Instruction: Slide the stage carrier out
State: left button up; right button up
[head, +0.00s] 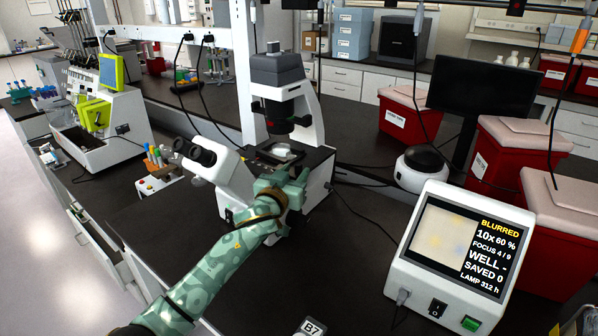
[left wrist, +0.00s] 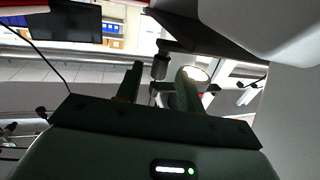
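The microscope (head: 283,100) stands on the dark bench in the middle of the head view. Its dark stage (head: 312,160) has a pale round piece (head: 283,152) on it. I cannot tell the carrier's edges apart from the stage. My left gripper (head: 290,178) is at the front of the stage and hides part of it. In the left wrist view its two fingers (left wrist: 160,88) stand apart, with dark microscope parts beyond them and a bright round spot (left wrist: 196,74) beside one finger. No held thing shows between them. My right gripper is not in view.
The eyepieces (head: 192,152) stick out left of my arm. A monitor box (head: 462,255) at right reads BLURRED, 10x, 60 %, WELL -. A card marked B7 (head: 312,328) lies at the front edge. Red bins (head: 515,160) stand at right. Bench between microscope and monitor box is mostly clear.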

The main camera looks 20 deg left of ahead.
aim_at(297, 169)
pick_arm(q)
jog(key=w, duration=0.2)
jog(key=shift+w+d+f+b, duration=0.1)
jog(key=shift+w+b, duration=0.2)
jog(key=shift+w, duration=0.45)
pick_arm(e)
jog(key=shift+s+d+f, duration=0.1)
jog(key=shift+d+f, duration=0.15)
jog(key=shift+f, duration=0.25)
